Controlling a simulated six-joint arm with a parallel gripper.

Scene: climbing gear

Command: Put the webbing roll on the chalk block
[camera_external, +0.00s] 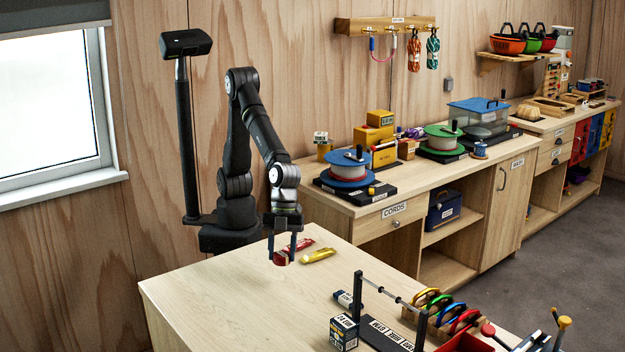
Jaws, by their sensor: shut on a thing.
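My gripper (281,252) points down over the back part of the light wooden table (215,300). It is shut on a small red rounded thing with a pale part, which looks like the webbing roll (281,259). The fingers hide part of it, and I cannot tell whether it touches the table. A small white and dark block (344,299) lies to the right and nearer the camera, beside the rack post. It may be the chalk block, but it is too small to be sure. Nothing visible rests on it.
A red tube (301,244) and a yellow tube (319,255) lie close right of my gripper. A dark labelled box (344,333) stands near the front. A rack bar (392,294) on dark posts and coloured carabiners (446,309) fill the right. The table's left is clear.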

